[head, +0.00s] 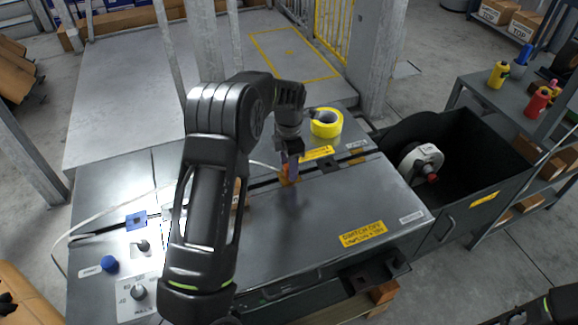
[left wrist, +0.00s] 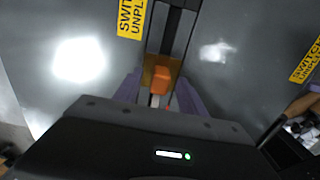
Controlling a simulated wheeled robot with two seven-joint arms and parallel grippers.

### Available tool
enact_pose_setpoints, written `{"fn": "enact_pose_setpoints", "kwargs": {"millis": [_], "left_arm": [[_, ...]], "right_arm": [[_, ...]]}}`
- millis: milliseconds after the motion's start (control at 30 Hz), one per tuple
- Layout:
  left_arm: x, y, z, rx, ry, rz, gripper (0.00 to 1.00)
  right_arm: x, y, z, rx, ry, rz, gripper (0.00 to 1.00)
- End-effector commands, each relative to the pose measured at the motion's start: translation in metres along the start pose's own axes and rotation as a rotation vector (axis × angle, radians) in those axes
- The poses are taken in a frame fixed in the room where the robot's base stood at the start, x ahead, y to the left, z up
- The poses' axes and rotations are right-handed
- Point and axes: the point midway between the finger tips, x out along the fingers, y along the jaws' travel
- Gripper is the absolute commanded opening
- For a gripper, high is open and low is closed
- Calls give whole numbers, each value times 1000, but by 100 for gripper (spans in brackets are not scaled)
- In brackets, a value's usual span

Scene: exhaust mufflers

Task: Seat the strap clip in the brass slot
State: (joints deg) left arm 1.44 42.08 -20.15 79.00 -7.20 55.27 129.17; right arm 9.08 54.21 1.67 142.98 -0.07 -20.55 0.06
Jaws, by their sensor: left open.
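An orange block, which looks like the strap clip (left wrist: 160,80), is at a brass-coloured plate (left wrist: 150,63) around the dark groove in the left wrist view. A pale piece, perhaps strap, shows just below the block. I cannot tell whether the clip is down in the slot or only over it. My left gripper (head: 291,178) points down over the machine top. In the left wrist view its purple fingers (left wrist: 158,95) stand apart on either side of the clip, with gaps visible. In the head view the clip (head: 286,174) is mostly hidden by the gripper. My right gripper is out of view.
A white strap (head: 95,215) loops at the machine's left. A blue piece (head: 136,221) lies near the knobs (head: 137,292). A yellow tape roll (head: 326,122) stands behind the gripper. A dark open bin (head: 460,190) holds a white reel.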

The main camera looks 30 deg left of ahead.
Motion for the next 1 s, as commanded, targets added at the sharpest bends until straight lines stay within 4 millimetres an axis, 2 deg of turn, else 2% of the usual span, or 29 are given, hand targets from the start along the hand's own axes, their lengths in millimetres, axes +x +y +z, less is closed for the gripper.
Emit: {"fn": "enact_pose_setpoints", "kwargs": {"millis": [500, 1000], "left_arm": [[-69, 0, 0, 0, -2, 1, 48], [-74, 0, 0, 0, -1, 0, 48]], "right_arm": [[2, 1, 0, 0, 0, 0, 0], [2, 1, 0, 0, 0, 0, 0]]}}
